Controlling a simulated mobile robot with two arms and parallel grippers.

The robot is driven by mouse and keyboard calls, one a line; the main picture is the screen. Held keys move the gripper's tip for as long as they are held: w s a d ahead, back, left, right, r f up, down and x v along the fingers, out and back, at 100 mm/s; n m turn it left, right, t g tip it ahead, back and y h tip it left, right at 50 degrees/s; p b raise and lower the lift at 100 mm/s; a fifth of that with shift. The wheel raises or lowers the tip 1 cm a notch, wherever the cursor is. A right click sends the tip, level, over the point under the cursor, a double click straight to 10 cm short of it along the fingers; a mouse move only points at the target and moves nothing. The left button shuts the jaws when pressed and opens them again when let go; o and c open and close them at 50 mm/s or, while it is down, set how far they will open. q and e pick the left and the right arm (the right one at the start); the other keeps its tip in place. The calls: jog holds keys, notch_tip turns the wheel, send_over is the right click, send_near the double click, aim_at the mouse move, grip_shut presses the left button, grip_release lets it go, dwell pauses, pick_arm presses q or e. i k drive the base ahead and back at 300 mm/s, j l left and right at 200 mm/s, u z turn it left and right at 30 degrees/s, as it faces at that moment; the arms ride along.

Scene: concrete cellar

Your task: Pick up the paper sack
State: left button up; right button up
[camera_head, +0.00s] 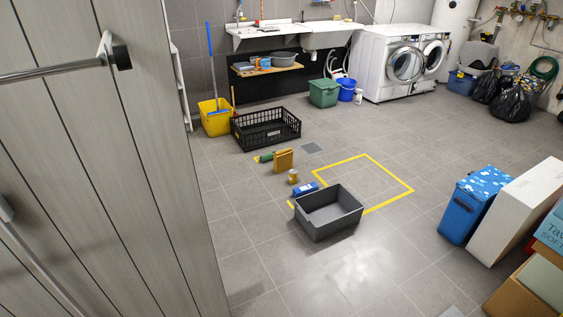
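A small tan-brown upright thing (284,159) stands on the tiled floor near the middle of the camera_head view. It looks like the paper sack, though it is too small to be sure. A green bottle-like thing (266,157) lies just left of it, and a small gold can (293,176) stands just in front. Neither of my grippers is in view.
A grey tray (313,227) and a blue pack (305,189) are nearer me, by a yellow floor outline (403,180). A black crate (244,140) is behind left. A grey panelled door (130,190) fills the left. Boxes (515,212) stand right; central floor is open.

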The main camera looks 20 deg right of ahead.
aim_at(283, 160)
jog(key=i+l+z, duration=0.25)
jog(key=i+l, duration=0.2)
jog(key=i+l+z, duration=0.2)
jog(key=i+l, duration=0.2)
jog(key=i, duration=0.15)
jog(key=i+j+z, duration=0.35)
jog(key=i, duration=0.45)
jog(key=i+j+z, duration=0.35)
jog(key=i, duration=0.4)
jog(key=i+j+z, duration=0.35)
jog(key=i+j, duration=0.3)
